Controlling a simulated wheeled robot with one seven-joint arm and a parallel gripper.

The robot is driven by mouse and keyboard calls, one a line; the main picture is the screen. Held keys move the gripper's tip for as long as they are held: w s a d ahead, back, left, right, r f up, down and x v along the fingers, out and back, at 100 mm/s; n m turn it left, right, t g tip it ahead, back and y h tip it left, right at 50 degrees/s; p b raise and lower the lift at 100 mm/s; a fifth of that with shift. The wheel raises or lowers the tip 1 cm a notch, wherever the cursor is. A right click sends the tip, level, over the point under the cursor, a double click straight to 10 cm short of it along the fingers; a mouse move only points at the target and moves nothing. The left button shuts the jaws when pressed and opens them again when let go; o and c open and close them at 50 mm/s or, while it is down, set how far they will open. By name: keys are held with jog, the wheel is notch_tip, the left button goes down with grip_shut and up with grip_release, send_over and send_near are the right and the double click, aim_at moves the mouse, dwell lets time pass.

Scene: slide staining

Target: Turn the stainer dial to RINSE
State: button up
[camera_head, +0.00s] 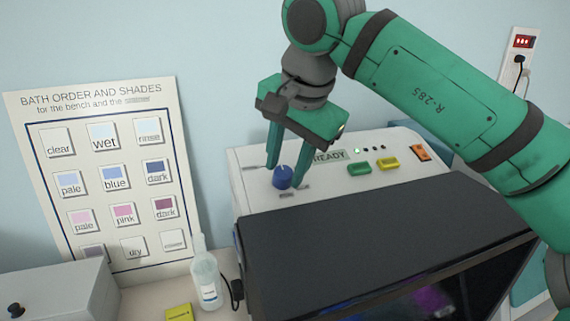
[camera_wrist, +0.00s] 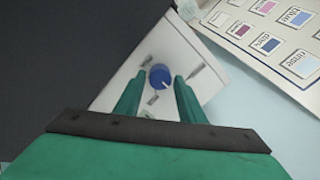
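The stainer (camera_head: 255,208) is a white machine with a sloped top panel. Its blue dial (camera_head: 282,177) sits at the panel's left part, with small grey label marks around it. In the wrist view the dial (camera_wrist: 160,76) shows a light pointer line toward the lower right; the label words are too small to read. My gripper (camera_head: 285,172) is open above the panel, its two green fingers apart on either side of the dial in the head view. In the wrist view the fingertips (camera_wrist: 160,84) lie just short of the dial, and no contact shows.
A READY display (camera_head: 328,156), a green button (camera_head: 359,168), a yellow button (camera_head: 387,163) and an orange switch (camera_head: 420,151) share the panel. A bottle (camera_head: 206,280) and a shade chart (camera_head: 110,180) are at left.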

jog(key=shift+o, duration=0.6)
jog(key=shift+d+r, duration=0.1)
jog(key=shift+r, duration=0.1)
jog(key=v, duration=1)
jog(key=shift+s+r, duration=0.2)
jog(key=shift+w, duration=0.1)
